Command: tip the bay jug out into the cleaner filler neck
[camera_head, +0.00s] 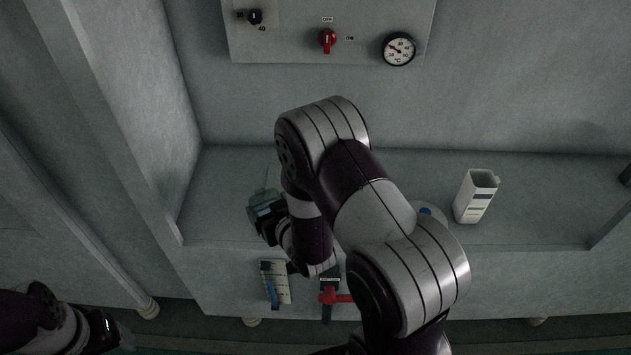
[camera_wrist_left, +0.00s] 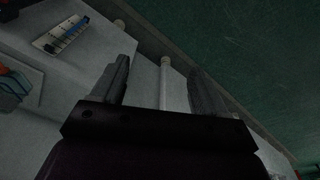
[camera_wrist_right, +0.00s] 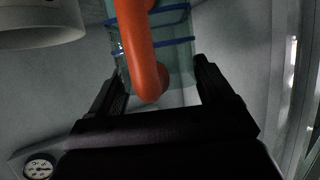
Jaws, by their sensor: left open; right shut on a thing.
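The bay jug shows in the right wrist view as a translucent greenish body (camera_wrist_right: 181,58) with blue bands and an orange handle (camera_wrist_right: 143,45). My right gripper (camera_wrist_right: 160,88) is shut on it at the handle. In the head view the jug (camera_head: 265,202) is small, at the tip of my right arm, over the left part of the ledge; its tilt is unclear. A pale round-rimmed cylinder (camera_wrist_right: 38,27) is close by at the upper left of the right wrist view; I cannot tell if it is the cleaner filler neck. My left gripper (camera_wrist_left: 162,85) is open and empty, low at the left.
A white carton (camera_head: 475,196) stands on the ledge at the right. A white round thing with blue (camera_head: 430,212) is partly hidden by my right arm. A red lever (camera_head: 333,297) and a small panel (camera_head: 276,284) are on the front face. A dial (camera_head: 398,49) is on the wall.

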